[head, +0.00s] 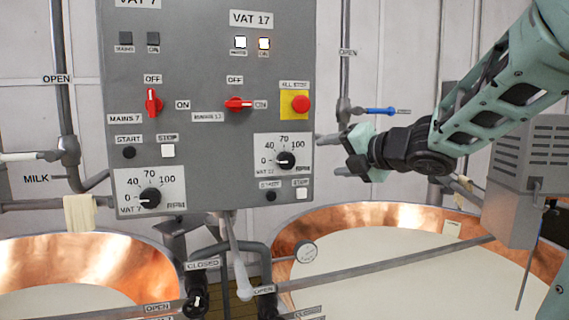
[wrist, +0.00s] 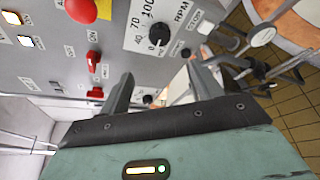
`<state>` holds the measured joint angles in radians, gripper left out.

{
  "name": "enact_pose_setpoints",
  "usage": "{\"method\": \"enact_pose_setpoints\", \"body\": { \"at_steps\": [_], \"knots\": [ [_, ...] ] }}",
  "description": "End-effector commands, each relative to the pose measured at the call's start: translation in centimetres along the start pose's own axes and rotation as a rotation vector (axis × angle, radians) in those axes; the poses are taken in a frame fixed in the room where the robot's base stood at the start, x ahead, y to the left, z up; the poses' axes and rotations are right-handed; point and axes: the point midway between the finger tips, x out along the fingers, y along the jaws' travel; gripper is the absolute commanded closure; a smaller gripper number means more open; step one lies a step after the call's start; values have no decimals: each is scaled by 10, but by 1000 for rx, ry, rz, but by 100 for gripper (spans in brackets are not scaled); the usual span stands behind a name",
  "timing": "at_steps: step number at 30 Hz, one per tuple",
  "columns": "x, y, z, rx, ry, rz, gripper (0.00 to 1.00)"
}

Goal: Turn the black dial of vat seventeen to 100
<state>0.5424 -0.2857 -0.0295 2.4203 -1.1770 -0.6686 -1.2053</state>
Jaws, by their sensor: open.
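The black dial of vat 17 (head: 286,160) sits on a white 0–40–70–100 RPM plate at the lower right of the grey panel. Its pointer looks to be at or near 0. In the wrist view the dial (wrist: 160,33) shows beyond the fingers, near the top middle. My gripper (head: 347,152) is just right of the panel's edge, to the right of the dial and apart from it. In the wrist view my gripper (wrist: 160,72) has its fingers spread with nothing held between them.
A red stop button (head: 300,103) is above the dial. Vat 17's red switch (head: 238,104) points to ON, and its two lamps are lit. Vat 7's dial (head: 150,198) is at lower left. A blue-handled valve (head: 381,111) is above my gripper. Copper vats and pipes lie below.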

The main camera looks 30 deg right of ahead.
Motion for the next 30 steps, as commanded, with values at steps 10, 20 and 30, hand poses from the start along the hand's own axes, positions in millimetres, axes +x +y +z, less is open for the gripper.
{"method": "enact_pose_setpoints", "body": {
  "at_steps": [10,20,30],
  "knots": [
    [18,-6,-5,-1,8,2,35],
    [38,-1,-1,4,-2,-3,35],
    [110,-1,0,5,-3,-3,35]
  ]
}}
